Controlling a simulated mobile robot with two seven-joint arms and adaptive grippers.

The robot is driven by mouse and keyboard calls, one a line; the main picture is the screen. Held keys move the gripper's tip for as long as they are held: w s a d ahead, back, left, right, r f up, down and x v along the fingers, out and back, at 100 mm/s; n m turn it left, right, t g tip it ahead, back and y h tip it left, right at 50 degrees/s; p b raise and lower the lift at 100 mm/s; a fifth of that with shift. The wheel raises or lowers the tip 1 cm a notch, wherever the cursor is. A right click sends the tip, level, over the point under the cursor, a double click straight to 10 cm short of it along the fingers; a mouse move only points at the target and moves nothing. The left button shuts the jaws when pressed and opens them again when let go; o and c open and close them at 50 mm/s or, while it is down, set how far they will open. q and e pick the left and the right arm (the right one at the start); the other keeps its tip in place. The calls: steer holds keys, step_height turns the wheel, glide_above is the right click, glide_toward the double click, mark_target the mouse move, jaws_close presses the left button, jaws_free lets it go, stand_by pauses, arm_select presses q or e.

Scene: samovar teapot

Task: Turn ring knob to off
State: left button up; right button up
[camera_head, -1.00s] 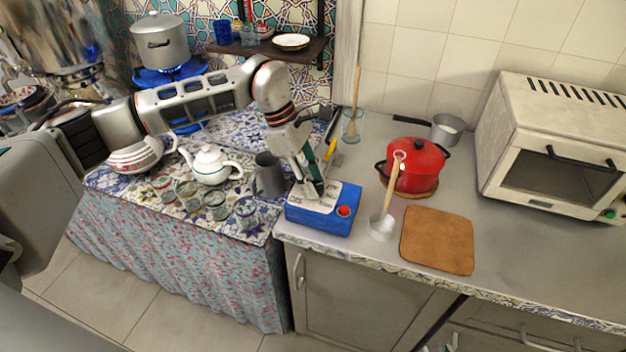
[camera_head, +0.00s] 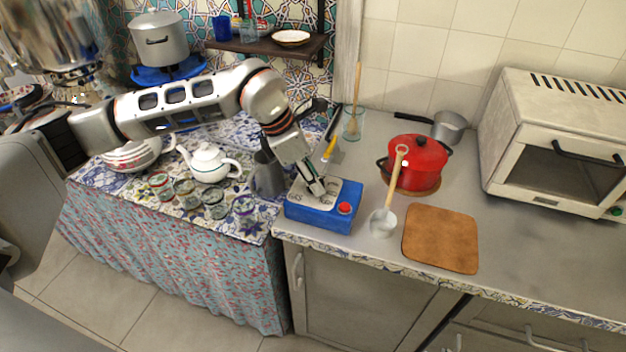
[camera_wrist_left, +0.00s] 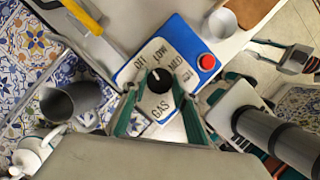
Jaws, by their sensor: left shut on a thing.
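The ring knob (camera_wrist_left: 160,81) is black with a white pointer mark. It sits on the light top plate of a blue control box (camera_head: 322,220) marked OFF, LOW, MED and GAS. In the left wrist view the pointer tilts up and left, toward the side of OFF and LOW. My left gripper (camera_head: 318,190) reaches down onto the box, its green-sided fingers shut on the knob from both sides; in the head view it hides the knob. A second gripper (camera_wrist_left: 285,61), seemingly my right, shows at the right of the left wrist view; its jaw state is unclear.
A red button (camera_head: 345,208) is on the box's right corner. A dark grey jug (camera_head: 268,176) stands close left, a white teapot (camera_head: 208,163) beyond. A grey pot (camera_head: 160,40) stands on a burner.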

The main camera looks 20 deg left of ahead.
arm_select(q)
steer(key=shift+n+t+b, duration=0.35)
steer(key=shift+n+t, duration=0.05)
steer(key=shift+n, duration=0.7)
steer(key=o, duration=1.1)
steer(key=v, duration=1.2)
steer(key=shift+d+r, duration=0.15)
steer(key=shift+d, duration=0.2)
